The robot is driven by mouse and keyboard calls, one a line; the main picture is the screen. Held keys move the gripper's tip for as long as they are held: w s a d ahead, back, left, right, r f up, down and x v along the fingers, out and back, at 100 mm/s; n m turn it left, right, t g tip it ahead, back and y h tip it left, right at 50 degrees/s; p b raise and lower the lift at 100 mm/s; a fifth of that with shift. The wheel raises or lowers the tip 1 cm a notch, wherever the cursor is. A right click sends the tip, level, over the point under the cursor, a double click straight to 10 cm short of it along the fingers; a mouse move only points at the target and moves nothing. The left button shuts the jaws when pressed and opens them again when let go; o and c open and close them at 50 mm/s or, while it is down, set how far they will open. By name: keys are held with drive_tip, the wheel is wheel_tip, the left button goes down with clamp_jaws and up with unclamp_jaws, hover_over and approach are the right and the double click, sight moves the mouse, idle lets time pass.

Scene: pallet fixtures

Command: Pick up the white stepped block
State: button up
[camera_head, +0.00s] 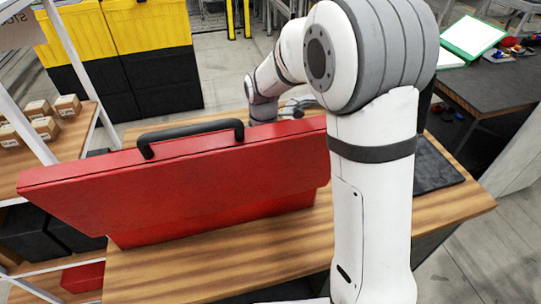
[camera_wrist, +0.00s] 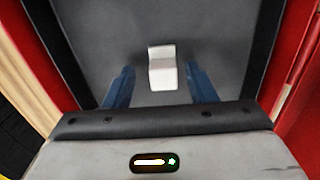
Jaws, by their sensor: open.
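The white stepped block (camera_wrist: 162,70) lies on a dark grey surface (camera_wrist: 100,42) in the wrist view, near the picture's middle. My gripper (camera_wrist: 160,82) shows there with its two blue fingers apart, one on each side of the block. There are visible gaps between the fingers and the block. I cannot tell how far the fingertips are above the surface. In the head view the block and my fingers are hidden behind the red case and my own arm.
A large red case (camera_head: 200,190) with a black handle (camera_head: 190,138) stands on the wooden table (camera_head: 240,260). A dark mat (camera_head: 435,168) lies at the table's right. Shelves with small cardboard boxes (camera_head: 45,127) stand at left. Red edges (camera_wrist: 300,55) flank the grey surface in the wrist view.

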drive_tip(key=shift+f, duration=0.35)
drive_tip(key=shift+c, duration=0.3)
drive_tip(key=c, duration=1)
